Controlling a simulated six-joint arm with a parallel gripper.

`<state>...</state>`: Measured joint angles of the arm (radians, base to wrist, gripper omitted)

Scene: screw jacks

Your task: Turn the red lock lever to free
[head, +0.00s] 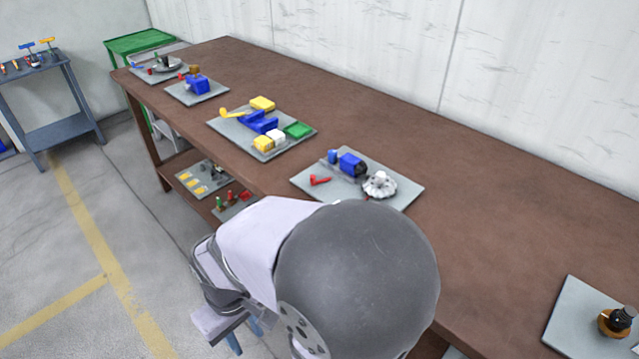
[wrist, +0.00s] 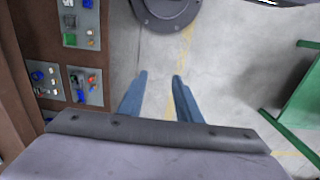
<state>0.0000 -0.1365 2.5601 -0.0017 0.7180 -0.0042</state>
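A small red lever (head: 320,180) shows in the head view on a grey plate (head: 405,198) on the brown bench. A blue unit (head: 351,164) and a silver, ribbed round part (head: 380,185) are beside it. Another small red piece (head: 183,75) is farther along the bench; I cannot tell for sure which one is the lock lever, nor its setting. My gripper (wrist: 160,76) shows in the wrist view with its two blue fingers apart and empty, above the bare floor beside the bench. It touches neither red piece.
The brown bench (head: 480,190) carries several plates of parts, including one with yellow, blue and green blocks (head: 262,125). Its right middle is clear. A dark knob (head: 621,318) stands on a plate at lower right. A side table (head: 60,115) and green stand (head: 138,42) are farther off.

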